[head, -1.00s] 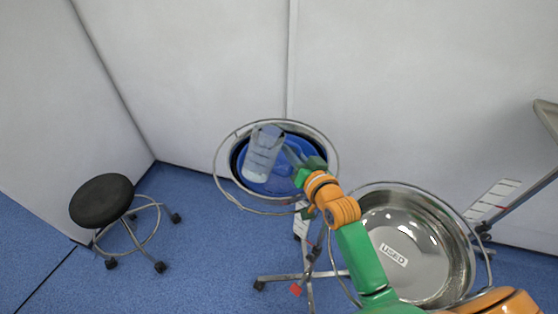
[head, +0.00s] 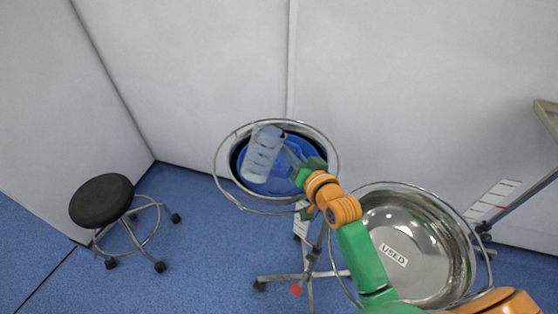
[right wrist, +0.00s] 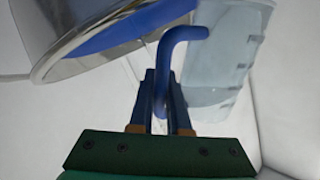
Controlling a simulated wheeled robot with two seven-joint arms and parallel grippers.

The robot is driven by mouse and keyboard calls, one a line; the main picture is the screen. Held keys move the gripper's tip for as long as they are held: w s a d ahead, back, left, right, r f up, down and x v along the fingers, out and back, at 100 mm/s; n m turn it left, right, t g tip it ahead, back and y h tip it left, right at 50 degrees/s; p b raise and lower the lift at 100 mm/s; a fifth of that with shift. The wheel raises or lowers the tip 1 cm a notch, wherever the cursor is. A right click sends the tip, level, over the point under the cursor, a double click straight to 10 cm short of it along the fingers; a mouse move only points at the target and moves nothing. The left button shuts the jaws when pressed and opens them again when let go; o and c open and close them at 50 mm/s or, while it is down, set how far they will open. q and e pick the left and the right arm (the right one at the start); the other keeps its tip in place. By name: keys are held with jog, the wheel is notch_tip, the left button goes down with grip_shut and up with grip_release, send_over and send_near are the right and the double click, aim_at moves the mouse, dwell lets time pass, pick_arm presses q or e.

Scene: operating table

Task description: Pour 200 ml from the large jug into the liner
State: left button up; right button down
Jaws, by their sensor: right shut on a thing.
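The large jug (head: 263,153) is clear, with dark marks on its side. It is tilted a little in the head view, above the blue liner (head: 258,187) in the left steel basin (head: 234,160). My right gripper (head: 292,156) is shut on the jug's blue handle (right wrist: 176,48), to the right of the jug. In the right wrist view the handle stands between the two fingers (right wrist: 160,95), with the clear jug wall (right wrist: 222,60) behind. I cannot tell the liquid level in the jug. No stream shows. My left gripper is out of view.
A second steel basin marked USED (head: 415,245) stands at the lower right, under my right arm. A black stool (head: 102,200) is at the left. A tray stand (head: 546,115) is at the right edge. White walls are close behind the basins.

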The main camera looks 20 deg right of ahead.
jog(key=shift+s+a+f+m+g+y+b, duration=0.1)
jog(key=shift+a+f+m+g+y+b, duration=0.15)
jog(key=shift+f+m, duration=0.2)
jog(key=shift+s+a+f+m+g+y+b, duration=0.1)
jog(key=shift+f+m+g+y+b, duration=0.1)
jog(key=shift+f+m+y, duration=0.2)
dwell(4.2)
jog(key=shift+a+r+m+y, duration=0.15)
jog(key=shift+r+m+y, duration=0.15)
jog(key=shift+m, duration=0.25)
dwell(2.4)
